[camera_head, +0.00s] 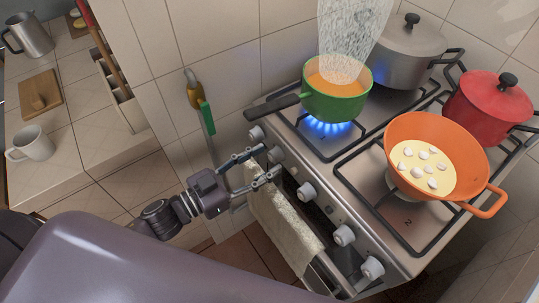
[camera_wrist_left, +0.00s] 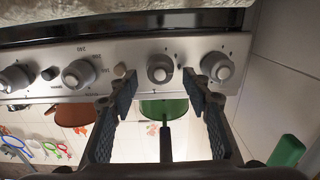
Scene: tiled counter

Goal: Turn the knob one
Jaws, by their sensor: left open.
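The stove's front panel (camera_head: 325,215) carries a row of pale round knobs; which one is knob one cannot be read. My left gripper (camera_head: 270,162) is open and empty at the panel's left part. In the left wrist view, its fingertips (camera_wrist_left: 160,82) stand on either side of one knob (camera_wrist_left: 160,68), with gaps between; contact is not visible. Another knob (camera_wrist_left: 217,66) is just outside the right finger. In the head view, the leftmost knob (camera_head: 256,133) lies just beyond the upper finger. My right gripper is not in view.
A green pot (camera_head: 338,105) steams over a blue flame (camera_head: 328,128), its dark handle (camera_head: 272,108) reaching left above the knobs. An orange pan (camera_head: 400,130), red pot (camera_head: 487,103) and grey pot (camera_head: 405,50) stand on the stove. A towel (camera_head: 280,230) hangs below the panel.

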